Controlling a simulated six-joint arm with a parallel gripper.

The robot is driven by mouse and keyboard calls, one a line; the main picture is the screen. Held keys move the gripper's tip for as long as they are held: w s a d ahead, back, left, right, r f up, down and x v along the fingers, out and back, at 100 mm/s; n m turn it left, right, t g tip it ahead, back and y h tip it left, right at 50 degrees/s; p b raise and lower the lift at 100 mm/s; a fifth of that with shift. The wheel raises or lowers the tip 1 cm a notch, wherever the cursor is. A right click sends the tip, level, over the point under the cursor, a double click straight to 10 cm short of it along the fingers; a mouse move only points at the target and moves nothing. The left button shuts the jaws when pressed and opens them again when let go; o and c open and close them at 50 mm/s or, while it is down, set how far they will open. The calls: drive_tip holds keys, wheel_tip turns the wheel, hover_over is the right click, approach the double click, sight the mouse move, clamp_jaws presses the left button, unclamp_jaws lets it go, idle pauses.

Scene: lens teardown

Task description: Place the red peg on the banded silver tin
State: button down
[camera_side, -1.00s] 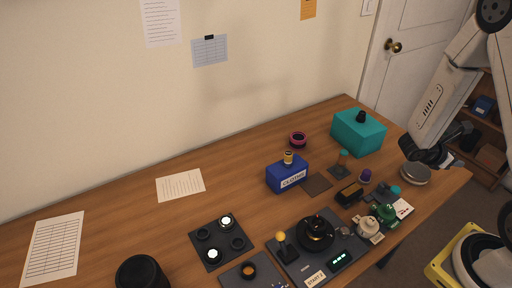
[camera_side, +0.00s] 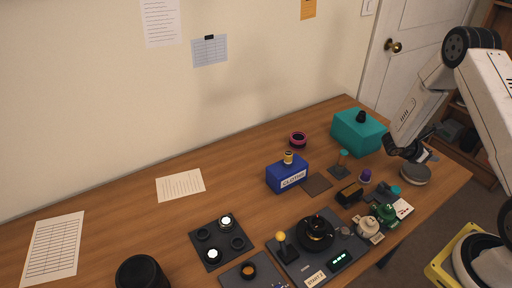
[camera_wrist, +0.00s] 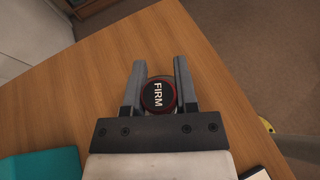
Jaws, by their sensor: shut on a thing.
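The banded silver tin (camera_side: 416,175) stands near the right edge of the desk in the side view. It is a low round grey tin. My gripper (camera_side: 428,156) is just above it, pointing down. The tin cannot be made out in the wrist view. Whether the peg touches the tin cannot be told.
A teal box (camera_side: 358,132) with a black knob stands behind and left of the tin. The desk's right edge is close to the tin.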

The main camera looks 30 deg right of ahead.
sight(421, 169)
drive_tip(key=shift+f, duration=0.15)
drive_tip(key=shift+w+d+f, duration=0.25)
drive_tip(key=shift+f, duration=1.55)
drive_tip(key=shift+f, duration=0.1)
drive_tip(key=shift+c, duration=1.9)
unclamp_jaws()
drive_tip(key=v, duration=1.2)
